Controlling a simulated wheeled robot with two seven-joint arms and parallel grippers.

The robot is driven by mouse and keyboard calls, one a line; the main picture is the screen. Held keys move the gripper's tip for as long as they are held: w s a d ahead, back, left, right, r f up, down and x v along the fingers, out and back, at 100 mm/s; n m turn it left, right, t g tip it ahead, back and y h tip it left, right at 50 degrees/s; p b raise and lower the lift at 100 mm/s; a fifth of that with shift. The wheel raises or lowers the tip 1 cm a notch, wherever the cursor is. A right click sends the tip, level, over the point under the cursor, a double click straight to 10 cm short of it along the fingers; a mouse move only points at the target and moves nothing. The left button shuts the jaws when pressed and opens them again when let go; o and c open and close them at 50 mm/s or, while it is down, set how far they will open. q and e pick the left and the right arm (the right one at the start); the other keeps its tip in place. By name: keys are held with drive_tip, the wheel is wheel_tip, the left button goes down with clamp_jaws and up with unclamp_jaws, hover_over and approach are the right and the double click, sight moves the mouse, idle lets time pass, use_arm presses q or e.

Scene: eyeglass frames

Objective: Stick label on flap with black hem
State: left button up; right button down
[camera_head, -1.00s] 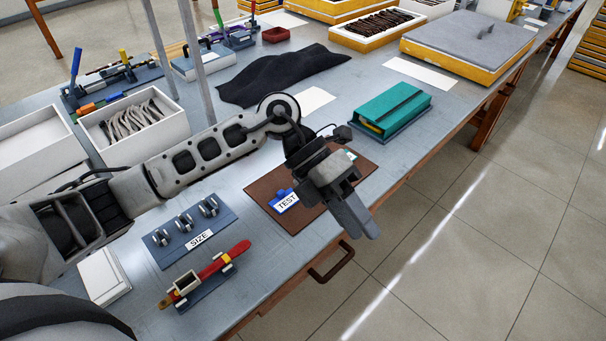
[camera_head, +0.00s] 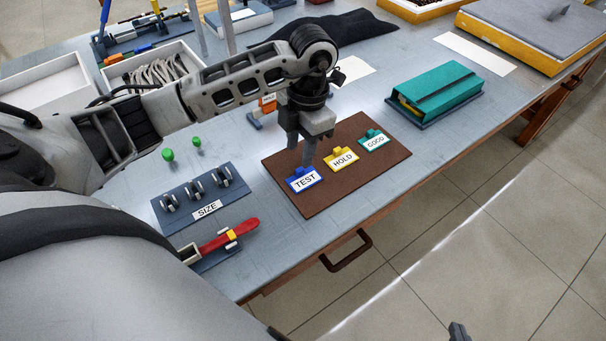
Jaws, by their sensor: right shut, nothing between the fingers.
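Three labels lie in a row on a brown mat (camera_head: 315,201): blue TEST (camera_head: 305,183), yellow HOLD (camera_head: 343,159) and teal GOOD (camera_head: 374,142), each with a raised tab. My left gripper (camera_head: 301,156) points down over the mat's left part, fingers apart, right behind the TEST label's tab. Whether a finger touches the tab I cannot tell. A teal case (camera_head: 432,86) with a dark band along its top flap lies to the right on a dark base. Only a dark tip of my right gripper (camera_head: 458,331) shows at the bottom edge, shut and empty.
A SIZE holder (camera_head: 183,216) and a red-handled tool (camera_head: 235,231) lie left of the mat. Two green pegs (camera_head: 168,155) stand behind them. White boxes, a black cloth (camera_head: 338,27) and a yellow-sided box stand further back. The table is clear between mat and teal case.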

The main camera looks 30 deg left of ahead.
sight(300, 169)
use_arm(q)
wheel_tip(300, 169, down, 6)
drive_tip(key=shift+r+p, duration=0.1)
drive_tip(key=shift+p, duration=0.25)
clamp_jaws()
